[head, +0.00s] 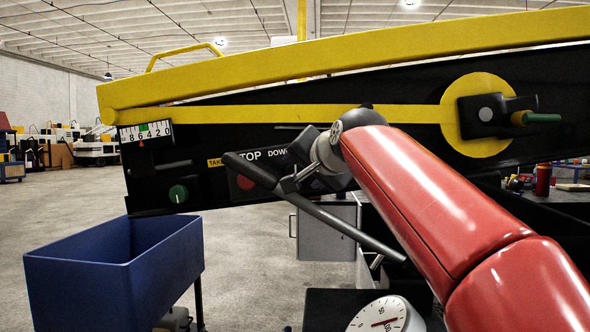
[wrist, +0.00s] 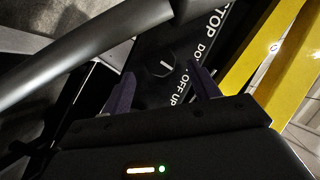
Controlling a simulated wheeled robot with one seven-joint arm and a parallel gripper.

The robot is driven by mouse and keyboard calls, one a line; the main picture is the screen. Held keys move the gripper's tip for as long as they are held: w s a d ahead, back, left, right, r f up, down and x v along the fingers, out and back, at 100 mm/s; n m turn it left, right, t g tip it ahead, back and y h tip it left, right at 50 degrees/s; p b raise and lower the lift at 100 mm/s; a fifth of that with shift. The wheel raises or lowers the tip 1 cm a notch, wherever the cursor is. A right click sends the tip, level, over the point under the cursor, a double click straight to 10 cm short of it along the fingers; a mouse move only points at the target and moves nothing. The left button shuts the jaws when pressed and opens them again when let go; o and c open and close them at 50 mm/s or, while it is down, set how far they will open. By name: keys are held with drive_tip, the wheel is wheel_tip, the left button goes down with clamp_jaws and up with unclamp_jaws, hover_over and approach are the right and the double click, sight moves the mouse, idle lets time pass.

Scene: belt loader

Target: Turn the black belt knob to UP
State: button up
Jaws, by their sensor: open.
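The black belt knob (wrist: 165,66) shows in the wrist view as a dark round knob with a short white mark. It sits on the black panel (wrist: 150,45) beside the printed words DOWN, OFF and UP (wrist: 179,98). I cannot tell for sure which word the mark points at. My gripper (wrist: 162,82) is open, with one dark finger on each side of the view below the knob. Nothing shows between the fingers, and contact with the knob cannot be made out. In the head view the knob is hidden behind my wrist.
A red button (head: 245,183) sits under the STOP label. A green knob (head: 178,193) and a scale (head: 146,130) are at the panel's left. A yellow disc (head: 477,115) with a handle is at the right. A blue bin (head: 115,270) stands front left. A grey bar (wrist: 85,50) crosses the wrist view.

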sight(300, 171)
drive_tip(key=shift+x, duration=1.55)
drive_tip(key=c, duration=1)
drive_tip(key=shift+f+m+t+y+b, duration=0.15)
drive_tip(key=shift+m+t+y+b, duration=0.35)
drive_tip(key=shift+m+b, duration=0.65)
drive_tip(key=o, duration=1)
drive_tip(key=shift+s, duration=0.1)
